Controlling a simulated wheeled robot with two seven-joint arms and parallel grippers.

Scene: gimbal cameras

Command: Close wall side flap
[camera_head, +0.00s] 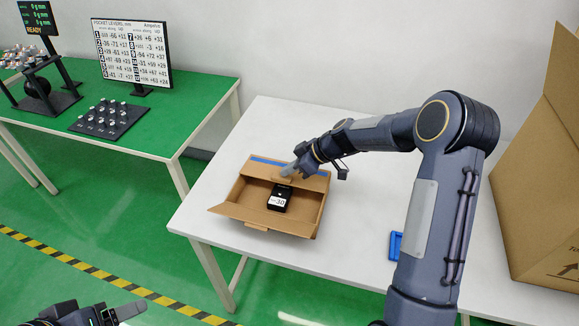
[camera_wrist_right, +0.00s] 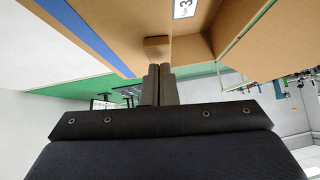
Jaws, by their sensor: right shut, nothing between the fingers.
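An open cardboard box (camera_head: 318,212) stands on the white table with a black device (camera_head: 280,198) bearing a white label inside. Its wall side flap (camera_head: 252,168) runs along the far edge, beside a blue strip (camera_head: 266,160); its exact angle is hard to tell. The near flap (camera_head: 258,217) is folded outward. My right gripper (camera_head: 288,171) is shut and empty at the middle of the wall side flap. In the right wrist view its fingertips (camera_wrist_right: 158,72) are close to a small cardboard tab (camera_wrist_right: 157,48); contact is unclear. My left gripper (camera_head: 128,311) is at the bottom left, away from the box.
A large carton (camera_head: 535,190) stands at the right of the table (camera_head: 225,190). A small blue object (camera_head: 395,245) lies partly behind my right arm. A green table (camera_head: 190,100) with displays and a black rack (camera_head: 108,120) is at the left. The wall is behind.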

